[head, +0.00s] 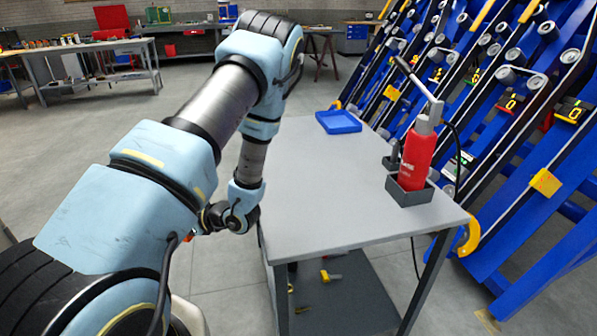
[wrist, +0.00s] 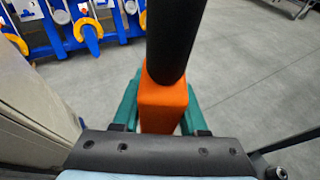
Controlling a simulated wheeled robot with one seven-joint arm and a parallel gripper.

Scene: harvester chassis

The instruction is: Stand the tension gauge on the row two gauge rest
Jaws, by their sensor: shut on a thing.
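My gripper (wrist: 161,105) has teal fingers on both sides of an orange block with a thick black cylinder rising from it. This orange-and-black piece (wrist: 165,85) appears to be the tension gauge; the cylinder's far end is cut off by the top of the wrist view. My gripper is shut on it, in the air beside the table. In the head view my arm hides most of the gripper, and only a small orange-red spot shows near its end. The row two gauge rest cannot be told apart among the parts on the blue chassis (head: 520,200).
A grey table (head: 340,190) stands right of my arm.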

